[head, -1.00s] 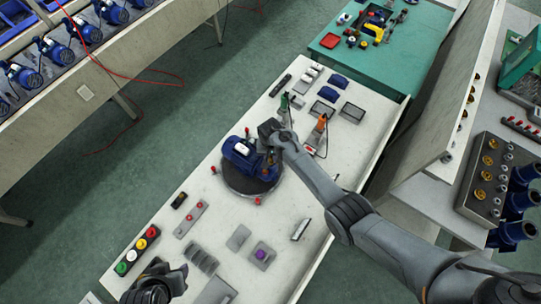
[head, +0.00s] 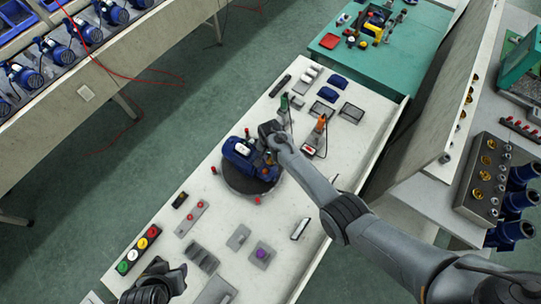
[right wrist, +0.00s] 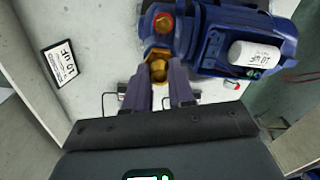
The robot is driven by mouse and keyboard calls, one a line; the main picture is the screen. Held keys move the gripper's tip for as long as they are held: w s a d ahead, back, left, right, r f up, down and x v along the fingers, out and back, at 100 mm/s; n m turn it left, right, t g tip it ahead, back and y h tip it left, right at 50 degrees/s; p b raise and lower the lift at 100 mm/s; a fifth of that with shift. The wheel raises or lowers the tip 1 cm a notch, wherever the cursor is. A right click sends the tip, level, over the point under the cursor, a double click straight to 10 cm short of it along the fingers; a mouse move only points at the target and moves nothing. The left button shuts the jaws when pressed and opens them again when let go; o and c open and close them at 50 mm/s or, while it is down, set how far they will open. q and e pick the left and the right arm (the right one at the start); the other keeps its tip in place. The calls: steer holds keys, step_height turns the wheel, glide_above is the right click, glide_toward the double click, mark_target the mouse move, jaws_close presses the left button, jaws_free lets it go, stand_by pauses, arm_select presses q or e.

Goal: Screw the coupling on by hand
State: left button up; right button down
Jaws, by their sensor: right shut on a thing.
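A blue pump (head: 241,153) with a white cylinder on it stands on a dark round turntable (head: 239,187) on the white workbench. It also shows at the top of the right wrist view (right wrist: 222,40). My right gripper (right wrist: 163,76) is shut on a brass coupling (right wrist: 158,67) at the side of the pump. The coupling sits at the pump's port; how far it is threaded cannot be told. In the head view my right wrist hides the fingertips and the coupling. My left gripper (head: 160,281) is at the bottom left, over the bench and away from the pump; its finger opening is unclear.
An orange-topped tool (head: 319,124) and a green one (head: 283,103) stand just beyond the pump. Dark trays (head: 351,112) lie behind them. A button strip (head: 138,250) lies front left. Small red pieces are around the turntable. An upright panel (head: 440,85) stands on the right.

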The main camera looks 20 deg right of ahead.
steer(key=shift+m, duration=0.6)
steer(key=shift+f+m, duration=0.1)
steer(key=shift+m, duration=1)
steer(key=shift+m, duration=1.7)
